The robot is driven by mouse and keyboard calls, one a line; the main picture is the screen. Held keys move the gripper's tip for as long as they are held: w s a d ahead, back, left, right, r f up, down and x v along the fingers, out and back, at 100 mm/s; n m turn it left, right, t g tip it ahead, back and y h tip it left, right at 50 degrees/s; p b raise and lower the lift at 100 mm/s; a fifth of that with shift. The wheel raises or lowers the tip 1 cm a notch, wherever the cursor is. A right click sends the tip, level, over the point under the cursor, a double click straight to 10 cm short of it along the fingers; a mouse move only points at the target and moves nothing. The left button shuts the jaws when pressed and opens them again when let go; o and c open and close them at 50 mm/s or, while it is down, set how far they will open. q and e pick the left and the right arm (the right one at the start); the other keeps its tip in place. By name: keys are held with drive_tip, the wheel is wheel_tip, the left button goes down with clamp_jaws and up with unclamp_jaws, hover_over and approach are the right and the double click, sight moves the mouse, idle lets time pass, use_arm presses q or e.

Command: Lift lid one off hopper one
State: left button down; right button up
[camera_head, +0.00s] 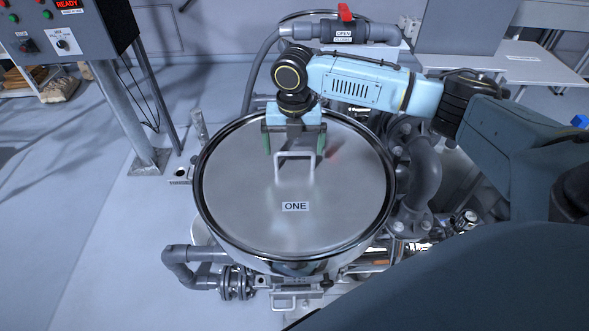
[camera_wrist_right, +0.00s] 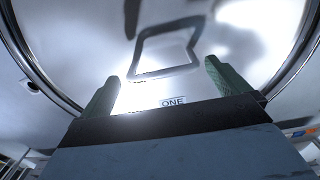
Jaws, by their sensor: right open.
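Lid one (camera_head: 240,200) is a round, shiny metal disc with a dark rim and a label "ONE" (camera_head: 295,206). It sits flat on hopper one (camera_head: 250,262), whose metal body shows below the front edge. A pale bail handle (camera_head: 295,153) stands up from the lid's middle. My right gripper (camera_head: 294,143) points down above the lid, its green fingers spread wide around the handle's far side, apart from it. In the right wrist view the open fingers (camera_wrist_right: 162,75) show with the handle (camera_wrist_right: 168,28) beyond them and nothing between the pads. My left gripper is out of view.
A control box (camera_head: 65,32) on a post stands at the left. Open floor (camera_head: 95,235) lies to the left.

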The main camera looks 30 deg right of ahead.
sight(294, 169)
drive_tip(key=f, duration=0.4)
drive_tip(key=shift+s+f, duration=0.25)
drive_tip(key=shift+f, duration=0.15)
drive_tip(key=c, duration=1.2)
drive_tip(key=shift+w+r, duration=0.1)
drive_tip(key=shift+r, duration=0.05)
drive_tip(key=shift+c, duration=0.6)
